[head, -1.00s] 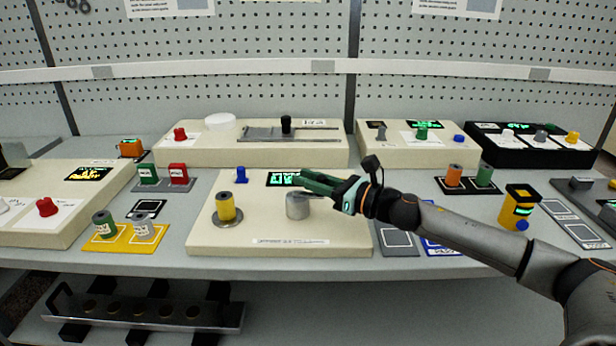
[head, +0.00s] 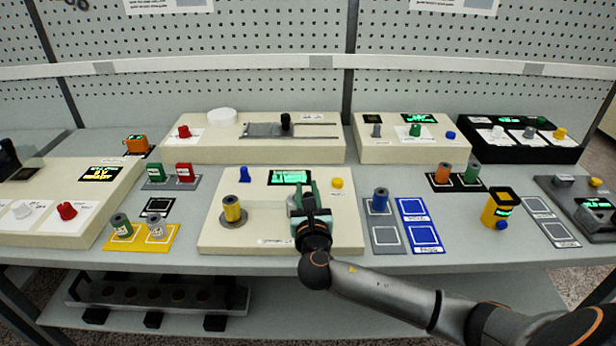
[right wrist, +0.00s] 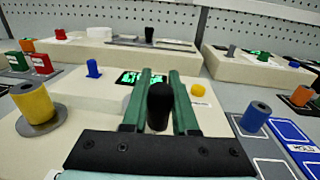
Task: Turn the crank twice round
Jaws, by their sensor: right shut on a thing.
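The crank stands on the cream winding box (head: 225,245) in the middle of the bench. Its black knob (right wrist: 160,105) shows upright between the two green fingers in the right wrist view. My right gripper (head: 305,190) is shut on this knob; the gripper and wrist hide most of the crank in the head view. A yellow spool (head: 232,209) sits on a round grey spindle plate left of the crank; it also shows in the right wrist view (right wrist: 33,102). A lit green display (head: 289,177) is behind the gripper. My left gripper is not in view.
A blue knob (head: 244,175) and a yellow button (head: 337,183) are on the same box. A blue spool (head: 379,201) stands on a grey pad to the right, beside blue marked pads (head: 424,235). Another cream box (head: 210,150) with a slider is behind.

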